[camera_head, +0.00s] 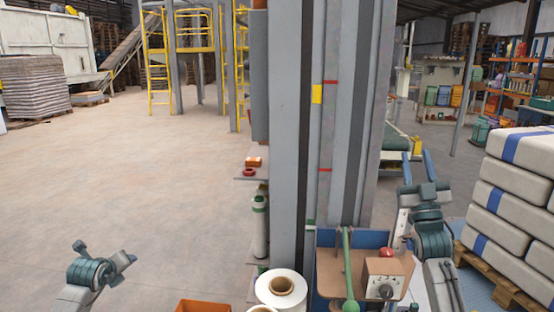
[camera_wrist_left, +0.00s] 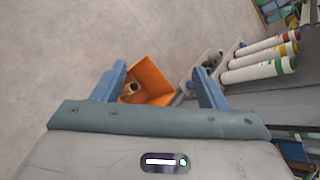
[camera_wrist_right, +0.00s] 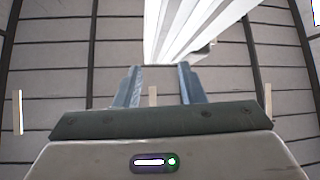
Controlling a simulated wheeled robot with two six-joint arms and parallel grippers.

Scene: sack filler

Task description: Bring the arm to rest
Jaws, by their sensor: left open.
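My right gripper (camera_head: 416,168) shows in the head view at the right of the column, its two blue fingers pointing up and apart. In the right wrist view (camera_wrist_right: 160,84) the fingers are also apart, with nothing held between them. In the left wrist view my left gripper (camera_wrist_left: 162,84) is open and empty, above an orange bin (camera_wrist_left: 150,82) that stands lower down, apart from the fingers.
A grey column (camera_head: 290,130) stands in the middle. Beside its foot are a white roll (camera_head: 280,288) and a brown panel with a control box (camera_head: 383,276). Stacked sacks (camera_head: 505,215) on a pallet stand at the right. Open floor (camera_head: 130,165) lies left. White folded material (camera_wrist_right: 200,25) is beyond my right fingers.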

